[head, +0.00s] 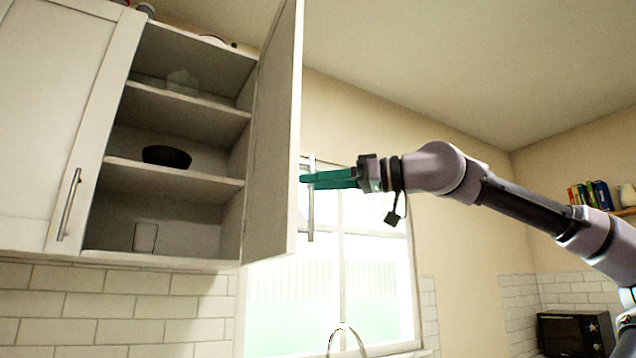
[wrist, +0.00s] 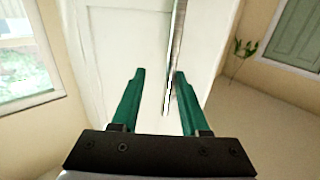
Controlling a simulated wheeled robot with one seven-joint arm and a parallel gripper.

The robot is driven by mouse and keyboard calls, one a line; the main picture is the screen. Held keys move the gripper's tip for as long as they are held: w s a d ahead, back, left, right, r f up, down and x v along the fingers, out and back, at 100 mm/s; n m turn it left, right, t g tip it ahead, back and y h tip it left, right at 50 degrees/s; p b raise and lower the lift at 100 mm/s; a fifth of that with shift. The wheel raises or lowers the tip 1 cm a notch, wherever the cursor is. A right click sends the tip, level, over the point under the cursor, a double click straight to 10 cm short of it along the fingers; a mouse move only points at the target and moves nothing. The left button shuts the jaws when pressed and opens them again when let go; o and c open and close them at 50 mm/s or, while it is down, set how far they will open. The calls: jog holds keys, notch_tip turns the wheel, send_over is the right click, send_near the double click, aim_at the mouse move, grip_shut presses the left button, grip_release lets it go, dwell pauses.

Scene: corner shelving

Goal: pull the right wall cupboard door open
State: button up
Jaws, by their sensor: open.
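The right wall cupboard door (head: 274,130) stands swung out, well open, and shows nearly edge-on in the head view. Its bar handle (head: 311,215) is on the outer face, at the right. My gripper (head: 306,180) is at the handle, coming from the right, with its green fingers pointing at the door. In the wrist view my gripper (wrist: 160,74) is open, and the handle (wrist: 177,50) runs between the fingers, nearer the right one. The door's white face (wrist: 120,40) lies ahead. Whether a finger touches the handle, I cannot tell.
The open cupboard's shelves (head: 180,178) hold a dark bowl (head: 166,156) and a few other items. The left cupboard door (head: 50,110) is shut. A window (head: 375,270) and a tap (head: 346,335) are below my arm.

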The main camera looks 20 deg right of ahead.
jog(key=v, duration=1)
jog(key=shift+s+d, duration=0.2)
jog(key=shift+d, duration=0.15)
jog(key=w+a+f+m+h, duration=0.2)
jog(key=a+f+m+h, duration=0.5)
jog(key=f, duration=0.6)
jog(key=w+d+f+m+g+h, duration=0.1)
jog(key=f+m, duration=0.3)
jog(key=f, duration=0.5)
jog(key=w+d+f+m+g+h, duration=0.1)
jog(key=w+f+m+g+h, duration=0.1)
jog(key=f, duration=0.7)
jog(key=shift+w+d+f+m+g+h, duration=0.3)
jog(key=shift+w+m+h, duration=0.3)
jog(key=shift+m+h, duration=0.5)
